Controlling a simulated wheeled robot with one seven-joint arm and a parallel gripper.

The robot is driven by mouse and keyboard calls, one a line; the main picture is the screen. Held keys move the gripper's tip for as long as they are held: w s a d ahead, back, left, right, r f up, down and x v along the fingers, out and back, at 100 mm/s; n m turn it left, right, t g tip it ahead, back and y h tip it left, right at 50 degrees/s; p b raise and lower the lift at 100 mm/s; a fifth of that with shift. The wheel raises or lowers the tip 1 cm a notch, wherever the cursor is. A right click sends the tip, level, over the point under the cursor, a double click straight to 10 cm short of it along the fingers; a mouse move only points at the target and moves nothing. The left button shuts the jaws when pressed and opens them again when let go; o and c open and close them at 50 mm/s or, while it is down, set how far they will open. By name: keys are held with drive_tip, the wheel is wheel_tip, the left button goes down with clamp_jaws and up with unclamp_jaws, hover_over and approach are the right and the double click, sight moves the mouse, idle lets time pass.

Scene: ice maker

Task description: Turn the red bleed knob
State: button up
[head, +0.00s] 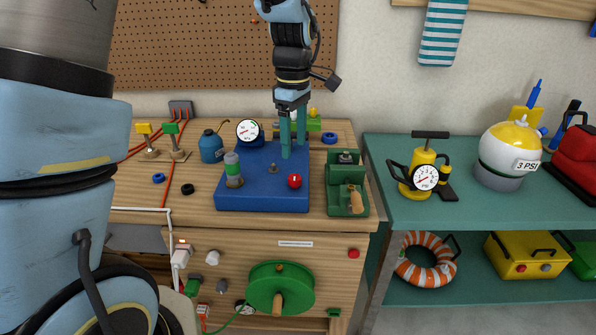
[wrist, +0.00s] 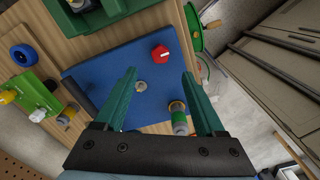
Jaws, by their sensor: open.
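The red bleed knob (head: 295,181) stands on the blue block (head: 262,200) near its front right corner. It also shows in the wrist view (wrist: 160,52), beyond my fingertips, as a red knob with a white mark. My gripper (head: 293,157) is above the back part of the blue block, with its green fingers pointing down. In the wrist view my gripper (wrist: 159,75) is open and empty, its fingers spread on either side of a small grey fitting (wrist: 141,86). The knob is apart from both fingers.
A green-and-grey cylinder (head: 233,169) stands on the block's left side. A pressure gauge (head: 248,131) stands behind it. A green holder with a wooden handle (head: 347,185) is close on the right. A green hand wheel (head: 280,288) is on the bench front.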

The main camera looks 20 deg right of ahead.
sight(294, 177)
wheel_tip(294, 177, down, 9)
drive_tip(key=shift+r+p, duration=0.15)
drive_tip(key=shift+p, duration=0.75)
drive_tip(key=shift+c, duration=0.4)
clamp_jaws()
